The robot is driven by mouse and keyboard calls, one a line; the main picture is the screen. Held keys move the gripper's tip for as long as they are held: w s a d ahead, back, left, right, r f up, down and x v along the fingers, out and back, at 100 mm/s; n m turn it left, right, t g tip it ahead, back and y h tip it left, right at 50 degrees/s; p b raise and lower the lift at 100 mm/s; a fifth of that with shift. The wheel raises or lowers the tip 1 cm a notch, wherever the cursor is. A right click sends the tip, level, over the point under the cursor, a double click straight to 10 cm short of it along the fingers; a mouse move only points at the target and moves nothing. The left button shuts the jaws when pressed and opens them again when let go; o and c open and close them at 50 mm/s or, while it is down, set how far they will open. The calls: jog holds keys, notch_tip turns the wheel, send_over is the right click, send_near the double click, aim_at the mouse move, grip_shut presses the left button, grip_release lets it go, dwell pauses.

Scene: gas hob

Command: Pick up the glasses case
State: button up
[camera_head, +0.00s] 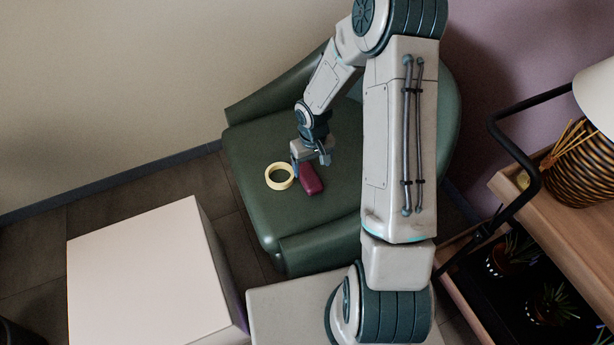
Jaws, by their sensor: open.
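A dark red, rounded oblong object, which looks like the glasses case (311,181), lies on the seat of a green armchair (255,200). My gripper (312,163) is open and close to the case, at its upper end in the picture. I cannot tell whether the fingers are above the case or touching it. A small blue patch shows between the gripper and the seat, to the left of the case; I cannot tell what it is. The far end of the case is partly hidden by the gripper.
A pale yellow ring (270,182) lies on the seat just left of the case. A white block-like table (140,270) stands at the lower left. At the right is a wooden shelf (545,205) with a black rail, a lamp and potted plants.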

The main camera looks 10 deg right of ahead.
aim_at(310, 177)
jog(key=f, duration=0.2)
jog(key=f+b, duration=0.1)
jog(key=f, duration=0.2)
jog(key=f+b, duration=0.1)
jog(key=f, duration=0.1)
jog(key=shift+w+a+f, duration=0.15)
jog(key=shift+w+f, duration=0.05)
jog(key=shift+w, duration=0.2)
jog(key=c, duration=1.2)
jog(key=shift+o, duration=0.2)
jog(key=shift+r, duration=0.1)
jog(key=shift+r, duration=0.1)
